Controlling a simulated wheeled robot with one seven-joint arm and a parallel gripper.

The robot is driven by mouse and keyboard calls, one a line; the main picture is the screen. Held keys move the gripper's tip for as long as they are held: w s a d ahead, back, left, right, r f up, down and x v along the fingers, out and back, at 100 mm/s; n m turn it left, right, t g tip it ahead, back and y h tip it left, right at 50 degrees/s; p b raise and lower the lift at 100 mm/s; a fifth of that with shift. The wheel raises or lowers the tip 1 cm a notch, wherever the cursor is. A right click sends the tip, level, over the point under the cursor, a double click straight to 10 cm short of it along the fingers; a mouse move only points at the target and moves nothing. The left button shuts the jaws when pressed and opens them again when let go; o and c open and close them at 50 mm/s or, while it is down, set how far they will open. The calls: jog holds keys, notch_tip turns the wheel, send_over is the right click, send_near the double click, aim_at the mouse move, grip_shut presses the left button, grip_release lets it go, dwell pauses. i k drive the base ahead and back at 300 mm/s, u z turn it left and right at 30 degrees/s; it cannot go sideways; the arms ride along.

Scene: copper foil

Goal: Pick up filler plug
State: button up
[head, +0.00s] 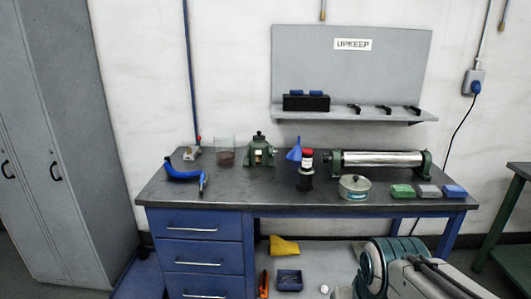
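No loose part is plainly recognisable as the filler plug. A small dark cap (258,134) sits on top of a green cast housing (259,155) on the workbench, left of the middle; it may be the filler plug, but it is too small to be sure. A pale tin (354,190) with a small dark knob on its lid stands at the bench's front, right of the middle. My gripper is not in view. Only part of my arm shows at the lower right, below and in front of the bench.
The dark workbench top (230,190) also holds a blue curved tool (183,173), a clear beaker (224,152), a red-capped bottle (306,160), a roller (380,159) and coloured blocks (401,191). A shelf (370,113) hangs behind. The front centre-left is clear.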

aim_at(259, 136)
jog(key=u, duration=0.7)
jog(key=i, duration=2.2)
jog(key=z, duration=0.7)
